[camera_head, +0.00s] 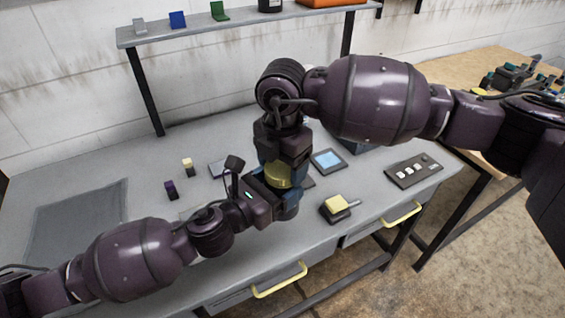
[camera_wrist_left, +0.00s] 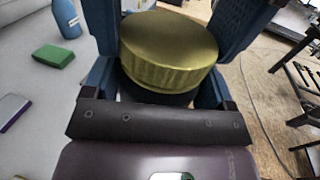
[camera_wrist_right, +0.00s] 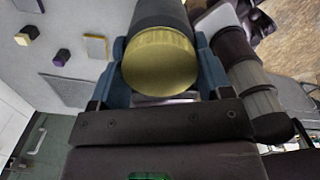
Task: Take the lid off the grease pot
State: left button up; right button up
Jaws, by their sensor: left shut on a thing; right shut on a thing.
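The grease pot is a dark cylinder (camera_wrist_right: 162,14) with a gold lid (camera_head: 277,176) at one end. Both are held above the front part of the grey table. My left gripper (camera_head: 287,203) is shut on the pot body, just below the lid. In the left wrist view the gold lid (camera_wrist_left: 168,48) shows between its blue fingers, with the dark body (camera_wrist_left: 155,94) under it. My right gripper (camera_head: 284,155) comes from above and is shut on the lid. In the right wrist view the lid (camera_wrist_right: 160,65) lies between its fingers. Whether lid and body touch is partly hidden.
A grey table (camera_head: 150,150) has two drawers with yellow handles (camera_head: 280,280). A yellow-topped block (camera_head: 337,205), a blue-screen pad (camera_head: 328,160), a button panel (camera_head: 414,170) and small blocks (camera_head: 171,190) lie on it. A shelf (camera_head: 240,22) stands behind. The left side holds a dark mat (camera_head: 75,220).

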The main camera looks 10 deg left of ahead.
jog(key=n, duration=0.6)
jog(key=shift+n, duration=0.3)
jog(key=o, duration=1)
jog(key=shift+r, duration=0.1)
